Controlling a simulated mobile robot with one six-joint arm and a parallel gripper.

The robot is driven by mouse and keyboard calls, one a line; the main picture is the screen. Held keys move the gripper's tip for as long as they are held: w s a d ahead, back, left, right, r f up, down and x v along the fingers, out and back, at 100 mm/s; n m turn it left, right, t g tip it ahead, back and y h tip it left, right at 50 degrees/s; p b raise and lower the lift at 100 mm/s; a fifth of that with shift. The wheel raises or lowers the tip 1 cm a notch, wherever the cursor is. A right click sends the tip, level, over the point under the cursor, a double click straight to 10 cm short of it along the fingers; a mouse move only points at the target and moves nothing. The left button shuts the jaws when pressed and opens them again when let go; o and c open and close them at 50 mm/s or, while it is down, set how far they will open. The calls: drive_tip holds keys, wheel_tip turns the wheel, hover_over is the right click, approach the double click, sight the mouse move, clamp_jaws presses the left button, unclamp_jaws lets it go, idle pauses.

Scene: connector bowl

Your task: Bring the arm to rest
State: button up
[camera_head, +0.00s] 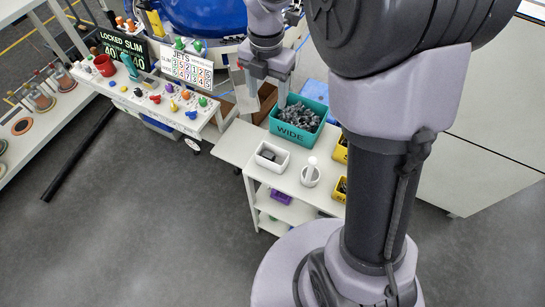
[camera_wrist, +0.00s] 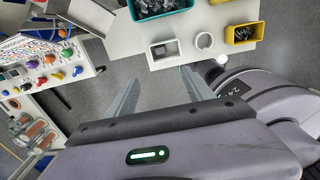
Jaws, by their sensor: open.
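My gripper (camera_head: 265,87) hangs above the back left of the white cart in the head view, beside the teal bin. In the wrist view its two fingers (camera_wrist: 160,86) are spread apart with nothing between them but grey floor and the edge of the cart. My arm rises at the right of the head view and hides part of the cart's right side.
The white cart (camera_head: 238,146) bears a teal bin (camera_head: 276,128) marked WIDE full of grey parts, a white tray (camera_head: 264,160) with a dark piece, a white cup (camera_head: 310,181) and yellow bins (camera_wrist: 244,33). A control panel (camera_head: 150,106) with coloured knobs stands left. Floor is clear in front.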

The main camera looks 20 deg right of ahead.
drive_tip(key=s+a+m+t+y+b, duration=0.1)
drive_tip(key=s+a+m+t+b, duration=0.1)
drive_tip(key=s+m, duration=0.8)
drive_tip(key=s+a+r+m+t+y+b, duration=0.1)
drive_tip(key=s+m+b, duration=0.5)
drive_tip(key=m, duration=1.5)
drive_tip(key=s+a+t, duration=0.1)
drive_tip(key=s+t, duration=0.1)
drive_tip(key=s, duration=0.2)
drive_tip(key=shift+s+r+t, duration=0.15)
drive_tip(key=shift+r+t, duration=0.1)
drive_tip(key=shift+t, duration=0.15)
